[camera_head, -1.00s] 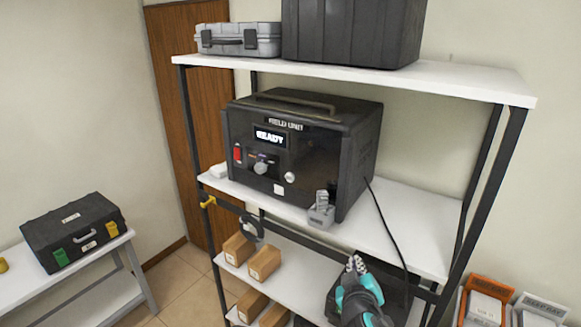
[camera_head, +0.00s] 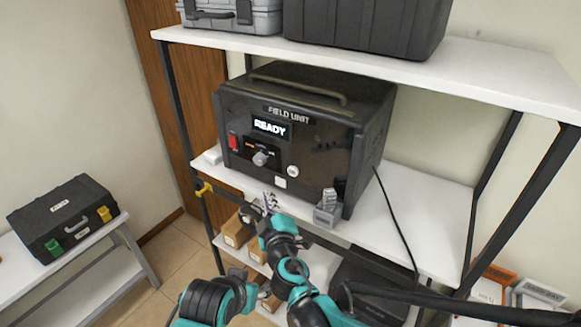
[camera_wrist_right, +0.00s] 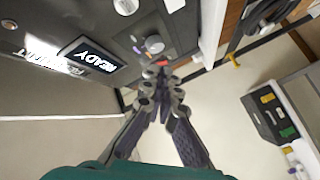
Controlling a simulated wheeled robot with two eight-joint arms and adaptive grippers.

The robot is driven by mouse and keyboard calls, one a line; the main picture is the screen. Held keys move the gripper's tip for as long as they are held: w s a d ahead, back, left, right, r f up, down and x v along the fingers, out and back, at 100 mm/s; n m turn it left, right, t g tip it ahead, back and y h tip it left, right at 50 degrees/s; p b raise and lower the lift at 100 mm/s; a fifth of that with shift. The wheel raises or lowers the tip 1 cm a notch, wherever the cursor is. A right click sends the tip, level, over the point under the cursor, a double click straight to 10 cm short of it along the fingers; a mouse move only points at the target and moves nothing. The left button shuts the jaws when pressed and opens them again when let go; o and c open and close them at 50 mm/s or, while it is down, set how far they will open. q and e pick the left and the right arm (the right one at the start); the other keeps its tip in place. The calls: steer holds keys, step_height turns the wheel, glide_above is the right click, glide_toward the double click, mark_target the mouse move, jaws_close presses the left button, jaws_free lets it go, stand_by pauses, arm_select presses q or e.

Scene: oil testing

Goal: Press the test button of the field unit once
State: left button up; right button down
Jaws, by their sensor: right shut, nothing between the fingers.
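The field unit (camera_head: 330,150) is a black box on the middle shelf, its screen reading READY. Its front has a red switch (camera_head: 233,142), a grey knob (camera_head: 260,158), a round silver button (camera_head: 293,171) and a white square (camera_head: 280,183). I cannot read which is the test button. My right gripper (camera_head: 269,203) is shut and empty, its tips below and in front of the panel, apparently not touching it. In the right wrist view, the closed tips (camera_wrist_right: 160,77) appear just below the knob (camera_wrist_right: 154,44) and beside the READY screen (camera_wrist_right: 88,55).
A small grey holder (camera_head: 328,214) stands at the unit's front right corner. A yellow clamp (camera_head: 204,188) is on the shelf's left post. Cardboard boxes (camera_head: 237,231) sit on the lower shelf. A black cable (camera_head: 395,220) hangs at the right. A black case (camera_head: 62,215) lies on the left bench.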

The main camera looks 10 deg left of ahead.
steer(key=shift+w, duration=0.5)
glide_toward(288, 171)
steer(key=shift+w+a+f, duration=0.1)
steer(key=shift+w+a, duration=0.85)
steer(key=shift+w, duration=0.15)
steer(key=shift+w+a+f, duration=0.1)
steer(key=shift+w+a, duration=0.8)
steer(key=shift+w, duration=0.15)
steer(key=shift+w+d, duration=0.15)
steer(key=shift+w, duration=0.25)
steer(key=shift+w+d+b, duration=0.15)
steer(key=shift+w+b, duration=0.15)
steer(key=shift+w, duration=0.1)
steer(key=shift+s, duration=0.1)
stand_by(0.4)
steer(key=shift+s+a, duration=0.3)
steer(key=shift+s, duration=0.45)
